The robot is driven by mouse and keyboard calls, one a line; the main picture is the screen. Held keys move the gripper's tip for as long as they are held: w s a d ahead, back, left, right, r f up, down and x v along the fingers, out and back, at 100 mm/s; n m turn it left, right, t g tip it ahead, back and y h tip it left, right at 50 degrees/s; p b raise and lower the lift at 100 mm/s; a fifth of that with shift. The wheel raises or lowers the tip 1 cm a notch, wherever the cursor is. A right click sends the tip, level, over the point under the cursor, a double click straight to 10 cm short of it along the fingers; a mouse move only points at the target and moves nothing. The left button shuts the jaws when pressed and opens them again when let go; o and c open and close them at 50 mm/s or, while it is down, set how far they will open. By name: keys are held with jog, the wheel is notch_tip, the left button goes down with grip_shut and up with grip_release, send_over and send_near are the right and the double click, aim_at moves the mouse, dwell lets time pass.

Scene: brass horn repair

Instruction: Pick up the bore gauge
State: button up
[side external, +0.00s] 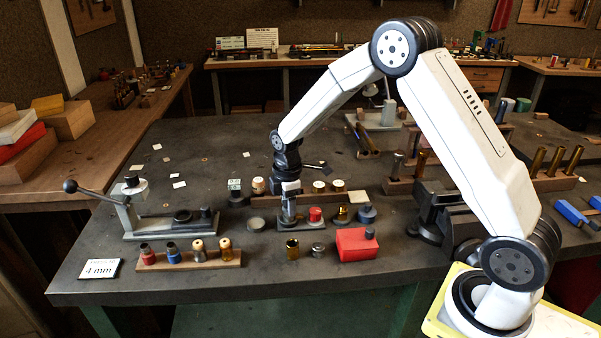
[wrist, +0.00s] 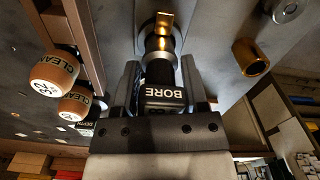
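The bore gauge (wrist: 165,94), a dark cylinder with a white "BORE" label, sits between the two fingers of my gripper (wrist: 161,68) in the wrist view. The fingers flank it closely on both sides; whether both press on it I cannot tell. In the side view my gripper (side external: 290,187) points down over the gauge (side external: 288,209), which stands upright at the left end of a small dark stand (side external: 301,226). A gold-coloured piece (wrist: 164,24) shows beyond the gauge in the wrist view; I cannot tell if it belongs to it.
A red piece (side external: 315,214) is close right of the gauge. A brass tube (side external: 292,249) and a red block (side external: 356,245) lie in front. Behind runs a wooden rack (side external: 290,199) with labelled pieces. A lever press (side external: 170,222) stands left. The table's back left is mostly clear.

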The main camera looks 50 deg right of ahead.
grip_shut()
jog(key=shift+r, duration=0.1)
jog(key=shift+r, duration=0.9)
jog(key=s+a+r, duration=0.1)
jog(key=s+r, duration=1)
jog(key=s, duration=0.3)
jog(key=shift+a, duration=0.2)
jog(key=shift+w, duration=0.15)
